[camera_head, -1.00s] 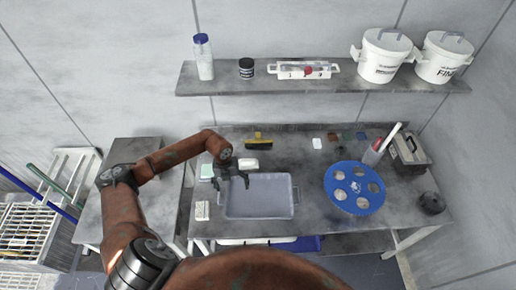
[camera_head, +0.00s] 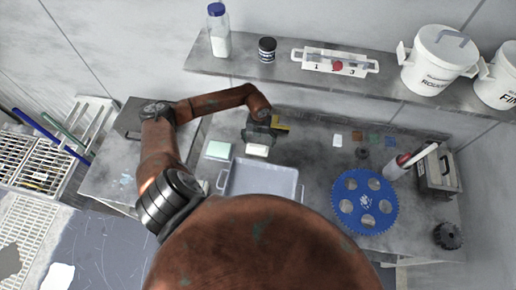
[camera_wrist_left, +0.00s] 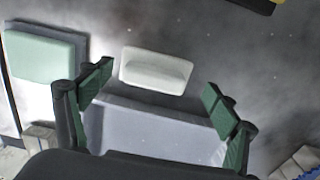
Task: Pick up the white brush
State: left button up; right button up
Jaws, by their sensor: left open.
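The white brush (camera_head: 257,150) is a small pale block lying on the bench just behind the grey tray. In the left wrist view the white brush (camera_wrist_left: 156,70) lies flat, a little beyond the fingertips and between their two sides. My left gripper (camera_head: 262,134) is over the bench close to the brush, partly covering the area behind it. In the left wrist view my left gripper (camera_wrist_left: 158,93) has its green-padded fingers spread wide with nothing between them. My right gripper is not in view.
The grey tray (camera_head: 240,184) lies in front of the brush, and a pale green block (camera_head: 217,150) lies to its left. A yellow-topped item (camera_head: 281,125) is behind the gripper. A blue disc (camera_head: 364,200) is at the right. A shelf (camera_head: 285,70) runs above.

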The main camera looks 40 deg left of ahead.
aim_at(257, 146)
pick_arm(q)
jog(key=f, duration=0.1)
jog(key=s+f, duration=0.1)
jog(key=f, duration=0.1)
jog(key=shift+s+f+p, duration=0.1)
jog(key=shift+f+p, duration=0.2)
jog(key=shift+f, duration=0.25)
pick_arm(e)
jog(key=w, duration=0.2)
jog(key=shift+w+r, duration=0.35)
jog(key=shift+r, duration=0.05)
pick_arm(q)
jog(key=c, duration=1.2)
jog(key=shift+c, duration=0.6)
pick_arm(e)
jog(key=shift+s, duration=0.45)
pick_arm(q)
jog(key=shift+r, duration=0.1)
